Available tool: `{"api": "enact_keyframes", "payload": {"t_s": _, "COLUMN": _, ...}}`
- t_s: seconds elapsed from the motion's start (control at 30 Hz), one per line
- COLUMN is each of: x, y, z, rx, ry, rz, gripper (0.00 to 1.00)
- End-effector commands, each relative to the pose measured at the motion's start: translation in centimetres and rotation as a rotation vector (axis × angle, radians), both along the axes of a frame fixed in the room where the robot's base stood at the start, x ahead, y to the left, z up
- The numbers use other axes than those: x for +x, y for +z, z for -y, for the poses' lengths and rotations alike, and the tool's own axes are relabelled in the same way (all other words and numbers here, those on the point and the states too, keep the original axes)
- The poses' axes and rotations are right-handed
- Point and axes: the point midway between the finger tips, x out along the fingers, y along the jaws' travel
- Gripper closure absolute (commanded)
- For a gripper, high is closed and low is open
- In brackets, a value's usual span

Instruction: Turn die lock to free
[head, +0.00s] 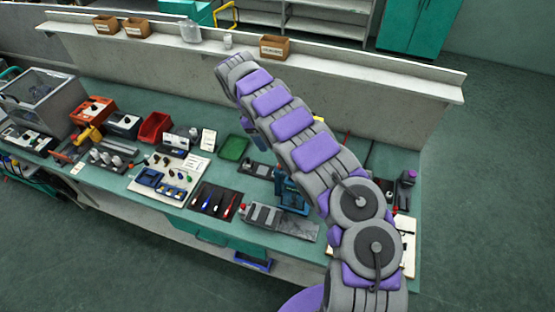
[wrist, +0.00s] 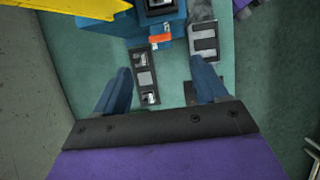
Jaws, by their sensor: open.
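No part is clearly marked as the die lock. In the wrist view, an orange piece (wrist: 160,39) sits at the front of a blue machine body (wrist: 112,30); whether it is the lock cannot be told. A blue bench device (head: 291,190) stands on the bench in the head view, partly behind my arm. My gripper (wrist: 161,66) is open and empty, its two blue fingers spread above the bench. The orange piece lies beyond the fingertips, between them in the picture, with no visible contact. In the head view my arm hides most of the gripper.
In the wrist view, a dark plate with light squares (wrist: 145,77) and a grey slotted plate (wrist: 204,42) lie near the fingers. A yellow part (wrist: 65,8) is at the top left. In the head view, a screwdriver tray (head: 216,200) and a green tray (head: 234,148) are left of my arm.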

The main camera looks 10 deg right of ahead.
Motion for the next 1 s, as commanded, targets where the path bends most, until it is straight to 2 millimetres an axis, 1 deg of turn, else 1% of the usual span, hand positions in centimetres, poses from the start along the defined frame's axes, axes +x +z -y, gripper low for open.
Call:
{"api": "enact_keyframes", "payload": {"t_s": 0.03, "x": -0.3, "y": -0.8, "z": 0.3, "rx": -0.002, "ry": -0.001, "rz": -0.006, "gripper": 0.28}}
{"api": "enact_keyframes", "payload": {"t_s": 0.17, "x": -0.7, "y": -2.8, "z": 1.1, "rx": -0.003, "ry": -0.002, "rz": -0.005, "gripper": 0.28}}
{"api": "enact_keyframes", "payload": {"t_s": 0.2, "x": -0.9, "y": -3.6, "z": 1.4, "rx": -0.003, "ry": -0.002, "rz": -0.005, "gripper": 0.28}}
{"api": "enact_keyframes", "payload": {"t_s": 0.4, "x": -1.5, "y": -7.1, "z": 2.6, "rx": -0.001, "ry": -0.001, "rz": -0.003, "gripper": 0.28}}
{"api": "enact_keyframes", "payload": {"t_s": 0.5, "x": -1.9, "y": -8.5, "z": 3.1, "rx": -0.001, "ry": -0.002, "rz": -0.005, "gripper": 0.28}}
{"api": "enact_keyframes", "payload": {"t_s": 0.7, "x": -2.1, "y": -10.1, "z": 3.6, "rx": 0.001, "ry": 0.001, "rz": 0.001, "gripper": 0.28}}
{"api": "enact_keyframes", "payload": {"t_s": 1.0, "x": -2.2, "y": -10.5, "z": 3.7, "rx": -0.001, "ry": 0.002, "rz": 0.001, "gripper": 0.28}}
